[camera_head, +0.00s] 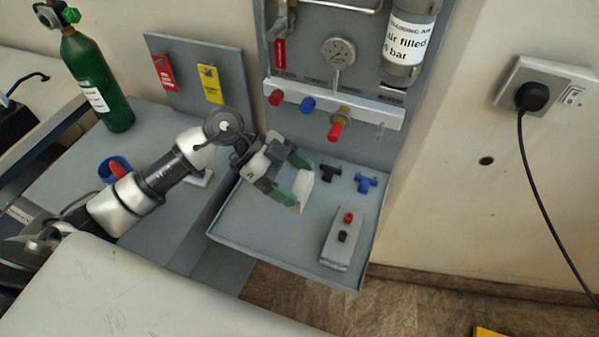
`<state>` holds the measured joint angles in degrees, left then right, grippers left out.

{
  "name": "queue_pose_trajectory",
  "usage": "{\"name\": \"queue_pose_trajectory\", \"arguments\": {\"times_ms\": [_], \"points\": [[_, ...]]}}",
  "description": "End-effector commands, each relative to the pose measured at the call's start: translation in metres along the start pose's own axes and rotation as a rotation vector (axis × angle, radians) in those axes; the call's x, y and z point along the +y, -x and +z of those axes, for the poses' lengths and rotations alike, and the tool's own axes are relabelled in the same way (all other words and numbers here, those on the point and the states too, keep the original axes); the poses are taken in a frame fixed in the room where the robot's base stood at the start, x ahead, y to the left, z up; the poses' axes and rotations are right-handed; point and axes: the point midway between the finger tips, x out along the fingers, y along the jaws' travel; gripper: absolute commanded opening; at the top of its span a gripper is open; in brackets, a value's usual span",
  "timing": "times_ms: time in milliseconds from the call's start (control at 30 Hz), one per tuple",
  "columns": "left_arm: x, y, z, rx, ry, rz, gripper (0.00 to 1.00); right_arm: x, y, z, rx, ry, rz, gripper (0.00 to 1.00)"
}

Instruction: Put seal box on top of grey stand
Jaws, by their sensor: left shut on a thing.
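My left gripper (290,185) reaches in from the left and is shut on a pale, whitish box (303,191), which looks like the seal box. The green-tipped fingers hide part of the box. The gripper holds it over the back left part of a grey stand (262,228) with a flat, tray-like top. I cannot tell whether the box touches that surface. My right gripper is not in view.
On the stand are a black tee fitting (328,174), a blue tee fitting (366,183) and a grey block (337,252) with red and black knobs. A panel with a gauge (339,51) rises behind. A green cylinder (97,85) stands at left. The stand's front left is clear.

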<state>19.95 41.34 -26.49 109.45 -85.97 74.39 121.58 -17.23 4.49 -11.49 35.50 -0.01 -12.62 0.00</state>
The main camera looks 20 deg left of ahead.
Motion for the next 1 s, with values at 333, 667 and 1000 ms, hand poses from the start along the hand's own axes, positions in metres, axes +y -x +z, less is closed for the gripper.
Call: {"name": "queue_pose_trajectory", "arguments": {"times_ms": [333, 667, 1000], "points": [[0.102, 0.0, 0.002, -0.004, 0.002, 0.004, 0.52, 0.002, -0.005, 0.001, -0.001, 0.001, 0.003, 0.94], [0.156, 0.0, 0.001, -0.001, 0.001, -0.001, 0.52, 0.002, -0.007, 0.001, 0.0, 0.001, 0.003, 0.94], [0.166, 0.0, 0.0, 0.001, -0.002, -0.002, 0.52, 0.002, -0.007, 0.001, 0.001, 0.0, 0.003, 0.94]]}}
